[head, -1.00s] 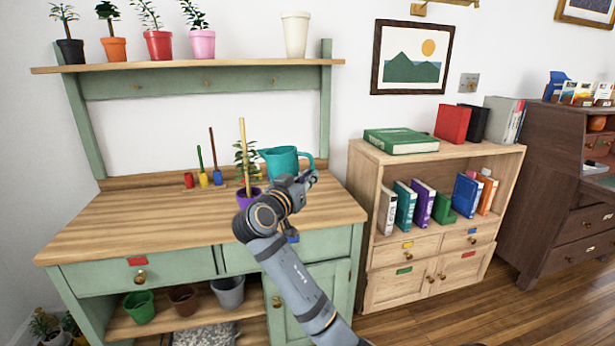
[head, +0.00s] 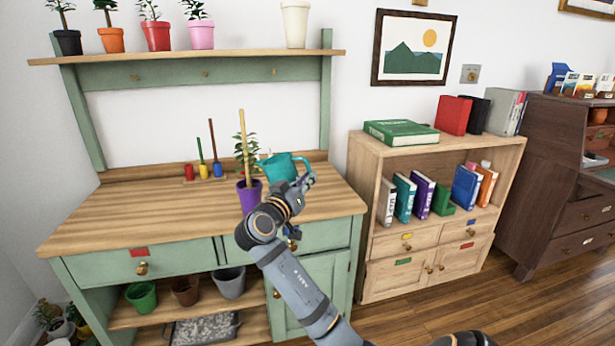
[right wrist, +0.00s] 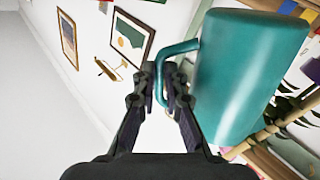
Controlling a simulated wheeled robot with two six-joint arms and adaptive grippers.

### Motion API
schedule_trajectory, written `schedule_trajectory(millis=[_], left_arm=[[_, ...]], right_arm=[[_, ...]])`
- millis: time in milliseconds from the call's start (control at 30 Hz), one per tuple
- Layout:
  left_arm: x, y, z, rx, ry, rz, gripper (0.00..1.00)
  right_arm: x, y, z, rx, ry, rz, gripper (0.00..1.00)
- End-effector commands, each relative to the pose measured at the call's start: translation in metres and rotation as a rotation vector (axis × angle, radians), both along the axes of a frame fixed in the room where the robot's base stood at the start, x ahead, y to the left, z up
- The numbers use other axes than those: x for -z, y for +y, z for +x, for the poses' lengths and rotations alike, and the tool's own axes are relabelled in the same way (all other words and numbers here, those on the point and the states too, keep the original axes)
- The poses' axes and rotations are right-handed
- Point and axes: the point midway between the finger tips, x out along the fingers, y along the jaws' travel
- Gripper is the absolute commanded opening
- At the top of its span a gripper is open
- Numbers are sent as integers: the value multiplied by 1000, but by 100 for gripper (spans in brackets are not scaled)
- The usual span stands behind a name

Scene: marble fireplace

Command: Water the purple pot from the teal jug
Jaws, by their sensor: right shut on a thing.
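The teal jug (head: 281,166) is in my right gripper (head: 303,184), above the right part of the potting bench. It is tilted, its spout pointing left toward the plant. In the right wrist view the jug (right wrist: 240,75) fills the right side, and my gripper (right wrist: 165,85) is shut on its handle. The purple pot (head: 249,195) stands upright on the bench with a leafy plant (head: 251,150) and a wooden stake (head: 243,135). The jug's spout is close to the plant's right side. I cannot see any water. My left gripper is not in view.
The bench top (head: 130,208) is clear on the left. A shelf (head: 190,57) with several pots runs above. A bookcase (head: 360,185) stands to the right.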

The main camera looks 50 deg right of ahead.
Motion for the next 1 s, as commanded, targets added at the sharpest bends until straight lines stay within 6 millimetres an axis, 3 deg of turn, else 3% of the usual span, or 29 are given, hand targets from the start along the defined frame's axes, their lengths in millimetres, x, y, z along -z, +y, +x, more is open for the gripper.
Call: schedule_trajectory(millis=[100, 567, 833, 1000], left_arm=[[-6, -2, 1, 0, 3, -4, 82], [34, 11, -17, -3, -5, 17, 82], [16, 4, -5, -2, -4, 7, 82], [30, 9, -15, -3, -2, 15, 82]], right_arm=[[6, 1, 2, -1, 22, -16, 0], [-3, 1, 2, 0, 79, -46, 0], [22, 7, 13, -1, 145, -79, 0], [14, 7, 13, 0, 163, -91, 0]])
